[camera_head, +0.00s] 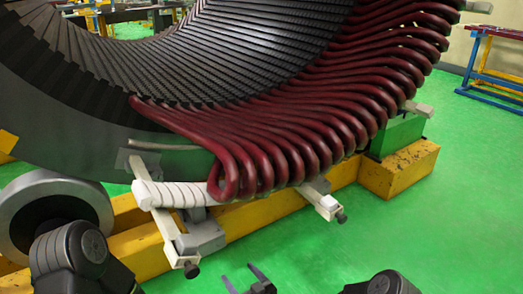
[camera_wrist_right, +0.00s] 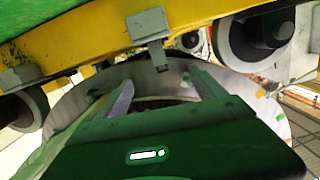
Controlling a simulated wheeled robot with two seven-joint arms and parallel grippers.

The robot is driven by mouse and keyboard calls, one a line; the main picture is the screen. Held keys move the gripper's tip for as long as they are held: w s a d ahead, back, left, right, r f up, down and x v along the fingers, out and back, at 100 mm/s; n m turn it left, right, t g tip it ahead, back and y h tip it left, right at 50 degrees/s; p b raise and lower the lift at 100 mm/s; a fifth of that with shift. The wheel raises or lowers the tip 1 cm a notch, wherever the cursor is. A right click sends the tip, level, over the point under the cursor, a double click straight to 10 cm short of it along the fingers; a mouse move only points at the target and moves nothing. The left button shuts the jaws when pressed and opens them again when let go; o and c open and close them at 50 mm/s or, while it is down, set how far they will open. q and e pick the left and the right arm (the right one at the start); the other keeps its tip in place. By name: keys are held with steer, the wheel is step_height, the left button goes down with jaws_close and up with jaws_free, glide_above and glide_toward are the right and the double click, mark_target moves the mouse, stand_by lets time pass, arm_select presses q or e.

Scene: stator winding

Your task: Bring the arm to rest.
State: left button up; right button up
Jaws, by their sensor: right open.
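My right gripper (camera_head: 238,272) is at the bottom edge of the head view, over the green floor. Its two dark fingers are spread, with nothing between them. In the right wrist view the two fingers (camera_wrist_right: 163,84) also stand apart and empty. The large stator (camera_head: 100,135) fills the upper left and middle of the head view, with dark red coils (camera_head: 290,130) along its right part. The gripper is apart from the stator, in front of it. Dark arm links of mine show at the lower left and lower right. My left gripper is not seen.
A yellow beam (camera_head: 250,213) runs under the stator, beside a grey roller (camera_head: 50,212). A white-wrapped bar (camera_head: 180,194) and a metal bracket (camera_head: 325,202) stick out toward me. A blue and yellow table (camera_head: 492,65) stands far right. The green floor (camera_head: 430,225) at right is clear.

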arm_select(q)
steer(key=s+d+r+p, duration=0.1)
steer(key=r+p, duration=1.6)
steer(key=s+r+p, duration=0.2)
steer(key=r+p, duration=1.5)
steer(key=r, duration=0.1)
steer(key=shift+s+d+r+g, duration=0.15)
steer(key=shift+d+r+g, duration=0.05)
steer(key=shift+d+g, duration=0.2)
arm_select(e)
steer(key=s+d+r+m+g+h, duration=0.1)
steer(key=s+d+r+g, duration=0.3)
steer(key=s+r, duration=0.5)
steer(key=s+d+r+m+g+h, duration=0.2)
steer(key=s+d+r+m+g, duration=0.2)
steer(key=s+r, duration=0.6)
steer(key=s+d+r+m+g+h, duration=0.2)
steer(key=s+d+r+g, duration=0.3)
steer(key=s+r, duration=0.5)
steer(key=s+d+m, duration=0.1)
steer(key=s, duration=0.4)
steer(key=shift+s+d, duration=0.15)
steer(key=shift+s, duration=0.25)
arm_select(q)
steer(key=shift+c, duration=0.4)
